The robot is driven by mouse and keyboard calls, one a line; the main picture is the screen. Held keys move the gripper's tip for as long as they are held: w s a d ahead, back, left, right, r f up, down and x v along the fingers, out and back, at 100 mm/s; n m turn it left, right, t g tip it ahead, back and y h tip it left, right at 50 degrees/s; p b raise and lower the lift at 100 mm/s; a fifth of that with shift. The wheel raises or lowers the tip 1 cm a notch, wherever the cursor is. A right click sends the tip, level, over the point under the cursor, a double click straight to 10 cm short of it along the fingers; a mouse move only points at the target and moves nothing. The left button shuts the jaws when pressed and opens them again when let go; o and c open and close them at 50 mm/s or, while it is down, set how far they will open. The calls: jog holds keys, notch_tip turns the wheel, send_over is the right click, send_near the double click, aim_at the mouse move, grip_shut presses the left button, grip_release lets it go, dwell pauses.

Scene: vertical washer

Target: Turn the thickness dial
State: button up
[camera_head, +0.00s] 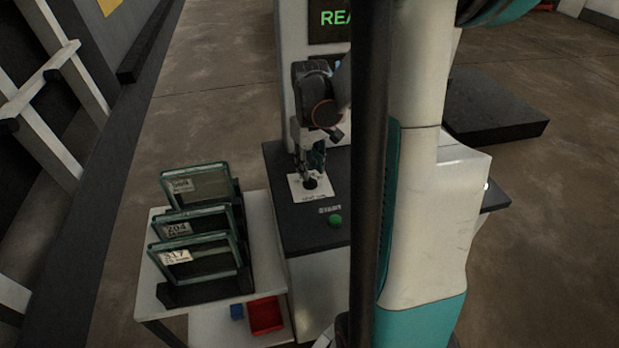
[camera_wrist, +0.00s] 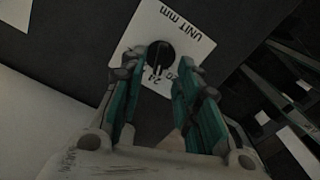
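The thickness dial (camera_head: 311,183) is a small dark round knob on a white plate (camera_head: 298,190) set in the dark top of the machine. In the wrist view the dial (camera_wrist: 160,53) lies just beyond my fingertips, with a light mark on it. The white plate (camera_wrist: 152,18) reads "UNIT mm", and some digits beside the dial are partly hidden. My gripper (camera_head: 313,168) points down over the dial. In the wrist view my gripper's two fingers (camera_wrist: 159,70) are apart with a gap between them, one toward each side of the dial. I cannot tell whether they touch it.
A green button (camera_head: 335,221) sits on the panel in front of the dial. A white rack table (camera_head: 150,290) at left holds glass panes (camera_head: 195,261) in slots, with a red bin (camera_head: 266,316) below. A screen (camera_head: 333,20) shows green letters. My column hides the machine's right part.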

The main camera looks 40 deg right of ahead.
aim_at(310, 182)
jog(key=shift+f+b, duration=0.4)
jog(key=shift+f, duration=1.4)
grip_shut()
